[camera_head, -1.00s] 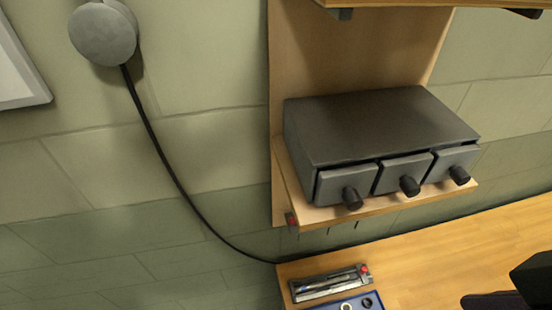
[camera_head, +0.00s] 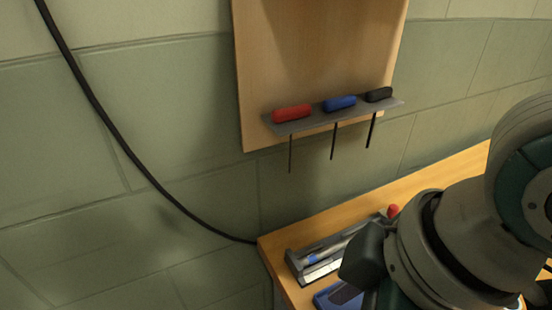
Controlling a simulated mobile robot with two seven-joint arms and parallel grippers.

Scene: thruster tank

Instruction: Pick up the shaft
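A silver, rod-like part (camera_head: 340,243) that may be the shaft lies in a narrow grey tray (camera_head: 293,260) at the left end of the wooden table. A blue piece shows near its front end and a red tip (camera_head: 393,211) beyond its far end. I cannot tell whether they belong to it. My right arm comes in from the right, and its dark gripper (camera_head: 364,258) is just right of the tray, covering part of it. Its fingers are not clear, so I cannot tell whether it is open. My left gripper is out of view.
A blue tray (camera_head: 325,299) is partly hidden under my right gripper. Above the table, red (camera_head: 292,113), blue (camera_head: 340,102) and black (camera_head: 379,94) screwdrivers hang in a wall rack (camera_head: 330,116). A black cable (camera_head: 110,130) runs down the wall to the table's left corner.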

